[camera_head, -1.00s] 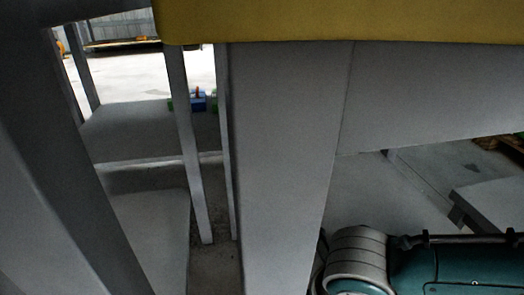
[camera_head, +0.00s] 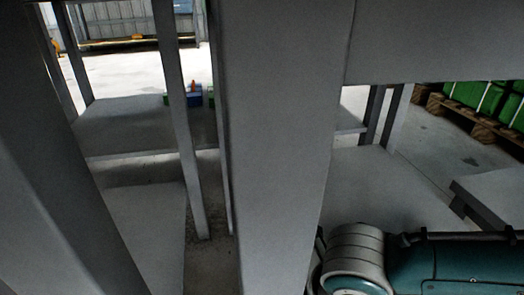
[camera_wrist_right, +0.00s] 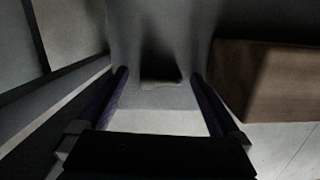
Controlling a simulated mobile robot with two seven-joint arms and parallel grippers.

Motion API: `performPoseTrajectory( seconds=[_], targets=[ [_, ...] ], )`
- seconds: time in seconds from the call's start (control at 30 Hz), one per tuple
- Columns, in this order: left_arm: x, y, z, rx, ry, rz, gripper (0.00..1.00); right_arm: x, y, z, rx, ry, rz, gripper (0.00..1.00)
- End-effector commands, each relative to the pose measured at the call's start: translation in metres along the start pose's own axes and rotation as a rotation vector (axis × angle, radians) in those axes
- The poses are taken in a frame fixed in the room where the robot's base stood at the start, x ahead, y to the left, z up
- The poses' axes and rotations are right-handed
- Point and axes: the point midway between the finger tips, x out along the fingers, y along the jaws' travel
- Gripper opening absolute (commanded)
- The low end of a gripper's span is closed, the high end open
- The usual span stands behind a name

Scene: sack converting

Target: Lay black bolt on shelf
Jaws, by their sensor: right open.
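I cannot make out a black bolt in either view. My right gripper (camera_wrist_right: 160,77) is open in the right wrist view, with its two dark fingers spread apart. A dark patch lies beyond the fingertips, and I cannot tell whether it is a thing or a shadow. Grey shelf boards show in the head view: an upper one (camera_head: 125,125) and a lower one (camera_head: 145,225) at the left, and another grey board (camera_head: 375,190) at the right. My left gripper is in neither view.
A wide grey upright (camera_head: 280,150) fills the middle of the head view. Small blue and green items (camera_head: 196,98) show behind the left posts. Green goods on wooden pallets (camera_head: 485,105) stand at the upper right. A brown block (camera_wrist_right: 265,80) is right of my right gripper.

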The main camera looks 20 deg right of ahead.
Motion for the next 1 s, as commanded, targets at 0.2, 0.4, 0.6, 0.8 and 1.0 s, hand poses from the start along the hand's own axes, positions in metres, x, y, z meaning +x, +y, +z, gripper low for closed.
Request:
performPoseTrajectory(
  seconds=[0.2, 0.4, 0.6, 0.8, 1.0],
  targets=[
    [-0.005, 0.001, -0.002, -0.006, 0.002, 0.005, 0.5, -0.006, 0.0, 0.0, 0.0, 0.0, 0.0, 1.0],
    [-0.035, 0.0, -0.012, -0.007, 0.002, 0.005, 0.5, -0.043, 0.0, 0.002, -0.001, -0.001, 0.0, 1.0],
    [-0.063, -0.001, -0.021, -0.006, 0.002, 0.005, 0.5, -0.081, 0.0, 0.001, -0.001, -0.001, 0.0, 1.0],
    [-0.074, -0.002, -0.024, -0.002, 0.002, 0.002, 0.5, -0.099, 0.0, 0.0, 0.0, 0.0, 0.0, 1.0],
    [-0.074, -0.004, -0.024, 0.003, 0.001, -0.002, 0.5, -0.099, 0.0, 0.0, 0.0, 0.0, 0.0, 1.0]
  ],
)
